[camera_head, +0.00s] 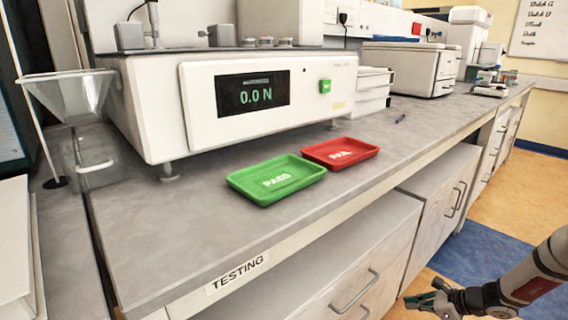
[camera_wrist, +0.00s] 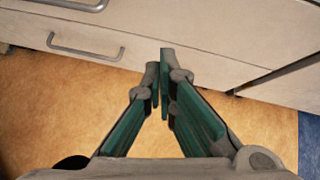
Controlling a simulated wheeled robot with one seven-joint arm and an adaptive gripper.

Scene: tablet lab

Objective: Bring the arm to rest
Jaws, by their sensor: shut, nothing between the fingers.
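My gripper (camera_head: 420,300) is at the lower right of the head view, in front of the bench drawers and below the bench top. It is shut and empty. In the wrist view my gripper (camera_wrist: 163,62) has its green-padded fingers brought together at the tips, with nothing between them. Part of my arm (camera_head: 535,280) shows at the right edge of the head view. The rest of the arm is out of frame.
The drawers (camera_wrist: 200,45) lie just ahead of the fingertips. The bench top (camera_head: 215,230) holds a green PASS tray (camera_head: 276,180), a red FAIL tray (camera_head: 340,152) and a tester (camera_head: 235,105) reading 0.0 N. Open floor (camera_head: 540,195) lies at the right.

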